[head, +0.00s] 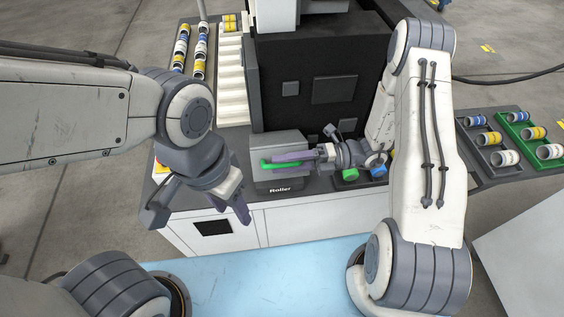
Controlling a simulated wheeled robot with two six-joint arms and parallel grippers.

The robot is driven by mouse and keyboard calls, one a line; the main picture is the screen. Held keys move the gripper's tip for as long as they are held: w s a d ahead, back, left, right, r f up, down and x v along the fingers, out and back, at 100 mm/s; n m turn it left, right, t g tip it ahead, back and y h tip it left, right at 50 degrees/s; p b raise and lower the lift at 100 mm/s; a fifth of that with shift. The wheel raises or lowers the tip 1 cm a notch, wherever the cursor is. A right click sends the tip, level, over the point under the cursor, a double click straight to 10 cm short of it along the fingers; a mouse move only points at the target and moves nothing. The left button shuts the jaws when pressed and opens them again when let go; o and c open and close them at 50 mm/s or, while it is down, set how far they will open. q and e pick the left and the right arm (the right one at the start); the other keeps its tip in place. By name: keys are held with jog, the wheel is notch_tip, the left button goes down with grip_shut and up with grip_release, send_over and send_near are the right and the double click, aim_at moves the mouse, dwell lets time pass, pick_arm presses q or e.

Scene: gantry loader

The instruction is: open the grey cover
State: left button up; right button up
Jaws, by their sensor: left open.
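The grey cover (278,143) is a box-like lid on the front of the machine, above the label "Roller". It looks closed. A green handle (267,166) runs along its front and is partly hidden by my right gripper. My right gripper (292,157) reaches in from the right, with its fingers lying across the handle. I cannot tell whether they grip it or only overlap it in the view. My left gripper (240,206) hangs open and empty at the left, in front of the machine's white cabinet, apart from the cover.
A dark machine housing (275,90) rises behind the cover. Green and blue round parts (350,175) sit right of it. A white stepped rack (231,80) and rows of cans stand at the back left. A green tray (522,130) with cans is at the right.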

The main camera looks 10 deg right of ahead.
jog(key=d+b, duration=0.3)
jog(key=d, duration=0.7)
jog(key=shift+w, duration=0.15)
